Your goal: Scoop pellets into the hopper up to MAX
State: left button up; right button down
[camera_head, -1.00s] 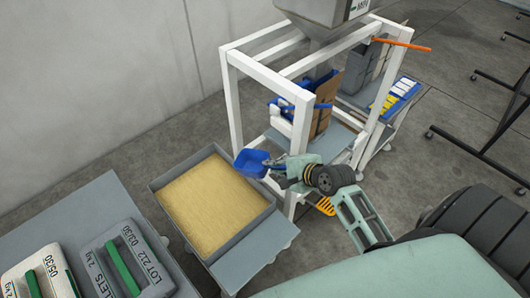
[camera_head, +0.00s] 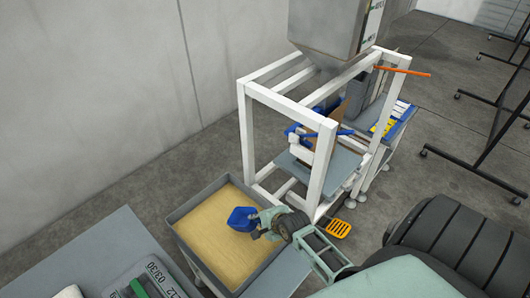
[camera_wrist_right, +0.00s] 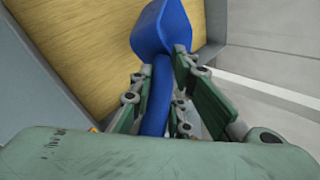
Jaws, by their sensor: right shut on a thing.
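My right gripper (camera_head: 262,226) is shut on the handle of a blue scoop (camera_head: 241,218). The right wrist view shows the scoop (camera_wrist_right: 160,30) with its handle between my right gripper's fingers (camera_wrist_right: 162,88). The scoop is over the right part of the grey pellet bin (camera_head: 187,205), which holds tan pellets (camera_head: 212,228). I cannot tell whether the scoop touches the pellets or carries any. The grey hopper (camera_head: 330,38) stands on a white frame at the top, with a label on its right side; its fill level is not visible. My left gripper is not in view.
The white frame (camera_head: 246,130) stands behind the bin, with a grey shelf (camera_head: 305,168) inside. An orange rod (camera_head: 402,71) sticks out at its upper right. A yellow pedal (camera_head: 335,227) lies on the floor. A pellet bag (camera_head: 140,280) lies on the grey table (camera_head: 85,258) at the lower left.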

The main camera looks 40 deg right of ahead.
jog(key=shift+g+h, duration=0.3)
jog(key=shift+g, duration=0.6)
jog(key=b+x, duration=0.2)
jog(key=a+b+x, duration=0.1)
jog(key=b+x, duration=0.1)
jog(key=x, duration=0.1)
jog(key=shift+a+f, duration=0.1)
jog(key=shift+f, duration=0.3)
jog(key=w+f+t+b, duration=0.1)
jog(key=w+f+b, duration=0.4)
jog(key=b, duration=0.6)
notch_tip(320, 180, down, 2)
jog(key=shift+f+t, duration=0.1)
jog(key=shift+t, duration=0.3)
jog(key=shift+w+a, duration=0.1)
jog(key=shift+a, duration=0.05)
